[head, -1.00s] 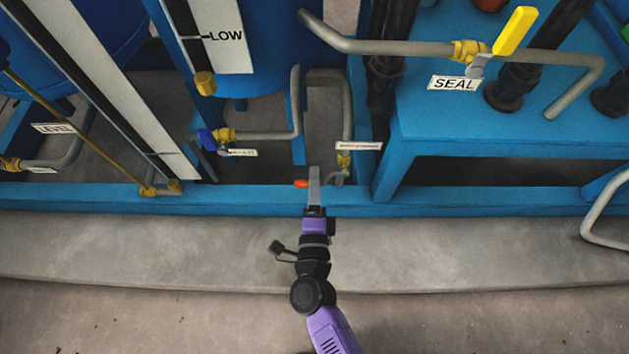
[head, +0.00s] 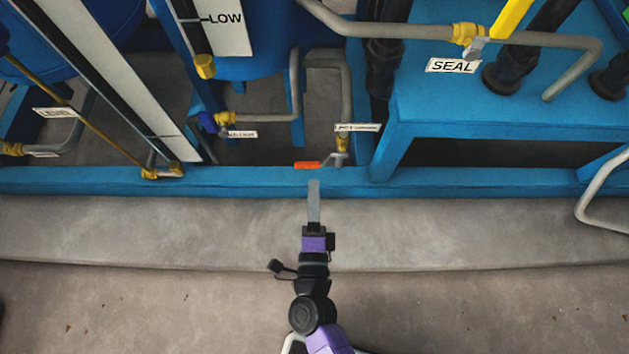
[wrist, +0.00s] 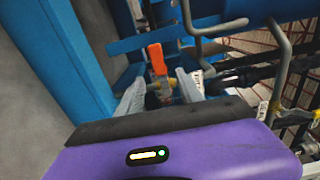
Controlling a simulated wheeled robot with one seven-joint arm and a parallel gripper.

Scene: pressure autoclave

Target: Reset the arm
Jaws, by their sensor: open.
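My arm reaches up from the bottom middle of the head view, purple and black. In the wrist view the orange handle (wrist: 157,58) shows above and between the fingers.
A blue base beam (head: 480,181) runs across the skid. Above it are grey pipes, a yellow-handled SEAL valve (head: 511,18), a blue-handled valve (head: 208,122) and a LOW gauge (head: 228,20). A concrete step (head: 150,232) and floor in front are clear.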

